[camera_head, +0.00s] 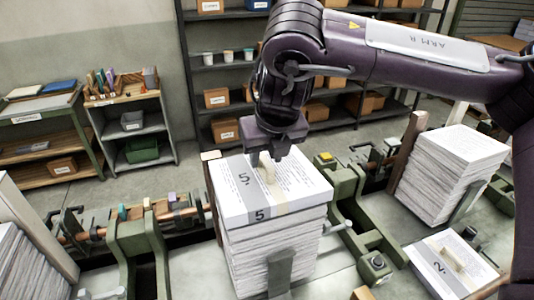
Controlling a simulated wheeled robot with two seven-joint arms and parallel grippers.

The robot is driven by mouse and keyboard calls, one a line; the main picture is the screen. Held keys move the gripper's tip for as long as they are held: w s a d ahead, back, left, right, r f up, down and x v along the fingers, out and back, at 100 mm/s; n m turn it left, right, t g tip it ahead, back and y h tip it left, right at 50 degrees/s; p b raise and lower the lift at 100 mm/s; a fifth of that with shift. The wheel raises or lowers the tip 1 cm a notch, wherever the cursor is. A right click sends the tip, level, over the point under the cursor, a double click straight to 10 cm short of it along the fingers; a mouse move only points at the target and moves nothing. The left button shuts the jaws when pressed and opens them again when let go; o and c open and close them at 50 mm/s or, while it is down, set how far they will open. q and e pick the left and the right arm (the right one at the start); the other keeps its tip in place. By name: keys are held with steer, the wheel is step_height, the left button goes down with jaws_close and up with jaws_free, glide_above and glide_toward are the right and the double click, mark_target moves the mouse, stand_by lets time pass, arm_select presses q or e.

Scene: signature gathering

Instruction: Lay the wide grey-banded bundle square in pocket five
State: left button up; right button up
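The wide bundle (292,184) is a white printed block with a grey band marked "5" on its top and front. It lies on top of a tall paper stack (272,255) between green clamp frames, roughly in line with the stack. A pale tab (267,169) stands up from its top. My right gripper (272,152) points down right over this tab, at its upper end. Whether the fingers are closed on the tab is hidden by the gripper body. My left gripper is not in view.
A bundle marked "2" (450,264) with a pale tab lies at lower right. Another tall paper stack (452,170) stands at right, and part of one (30,262) at left. Green clamps (135,245) flank the central stack. Shelves stand behind.

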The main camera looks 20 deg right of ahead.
steer(key=v, duration=1.2)
steer(key=shift+b, duration=0.45)
steer(key=shift+r, duration=0.1)
